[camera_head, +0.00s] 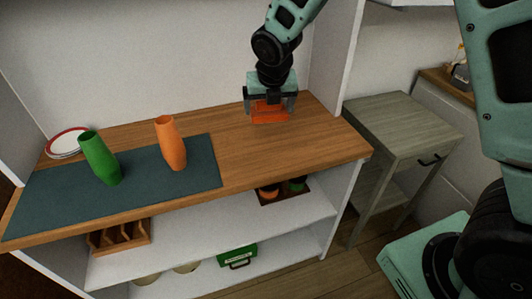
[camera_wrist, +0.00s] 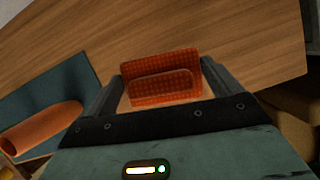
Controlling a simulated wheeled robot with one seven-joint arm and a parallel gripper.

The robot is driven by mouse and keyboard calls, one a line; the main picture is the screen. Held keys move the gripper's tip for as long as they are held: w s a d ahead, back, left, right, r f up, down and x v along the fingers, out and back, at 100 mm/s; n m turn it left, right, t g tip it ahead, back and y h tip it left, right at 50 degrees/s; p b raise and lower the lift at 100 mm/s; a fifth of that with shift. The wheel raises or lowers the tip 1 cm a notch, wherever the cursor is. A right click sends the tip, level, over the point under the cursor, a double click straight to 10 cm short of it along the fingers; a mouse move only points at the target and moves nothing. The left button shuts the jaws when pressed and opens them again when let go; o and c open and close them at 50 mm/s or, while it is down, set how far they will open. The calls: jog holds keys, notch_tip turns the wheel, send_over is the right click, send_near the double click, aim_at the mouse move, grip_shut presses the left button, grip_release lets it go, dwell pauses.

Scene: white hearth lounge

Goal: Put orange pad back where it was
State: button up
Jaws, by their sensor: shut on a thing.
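The orange pad (camera_head: 269,112) is between the fingers of my gripper (camera_head: 270,99), over the right part of the wooden top. In the wrist view the pad (camera_wrist: 160,66) shows a dotted orange face with a raised loop, and my gripper (camera_wrist: 160,88) is shut on it. The pad is close to the wooden surface; I cannot tell whether it touches it.
A dark teal mat (camera_head: 60,205) covers the left of the wooden top (camera_head: 235,150). A green vase (camera_head: 100,160) and an orange vase (camera_head: 170,143) stand on it. A red-rimmed plate (camera_head: 65,142) is at the back left. Side walls flank the top. Wood around the pad is clear.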

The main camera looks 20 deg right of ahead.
jog(key=shift+a+n+y, duration=0.3)
jog(key=shift+n, duration=0.5)
jog(key=shift+s+a+f, duration=0.1)
jog(key=shift+f, duration=0.05)
notch_tip(320, 180, down, 10)
jog(key=shift+r+b, duration=0.25)
jog(key=shift+b, duration=0.2)
